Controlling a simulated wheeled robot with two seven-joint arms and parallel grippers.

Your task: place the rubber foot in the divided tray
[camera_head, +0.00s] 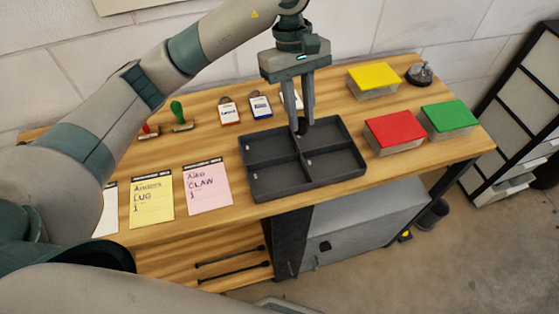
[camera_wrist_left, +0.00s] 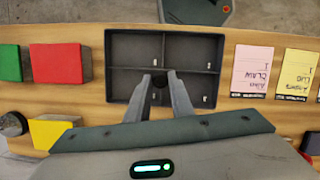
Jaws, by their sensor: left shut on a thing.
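My left gripper (camera_head: 301,124) comes down from above at the back half of the divided tray. It is shut on a small dark rubber foot (camera_head: 302,129), mostly hidden by the fingers. In the left wrist view the rubber foot (camera_wrist_left: 159,82) shows as a dark spot between the fingertips of my left gripper (camera_wrist_left: 160,80). The dark grey divided tray (camera_head: 312,187) has several compartments, and it also shows in the left wrist view (camera_wrist_left: 107,66). The foot appears over the middle divider near the back; its exact height is unclear. My right gripper is in neither view.
Red (camera_head: 395,130), green (camera_head: 449,117) and yellow-lidded (camera_head: 374,78) boxes stand right of the tray. Yellow (camera_head: 151,199) and pink (camera_head: 208,187) note sheets lie left. A grey metal object (camera_head: 420,74) stands at the back right.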

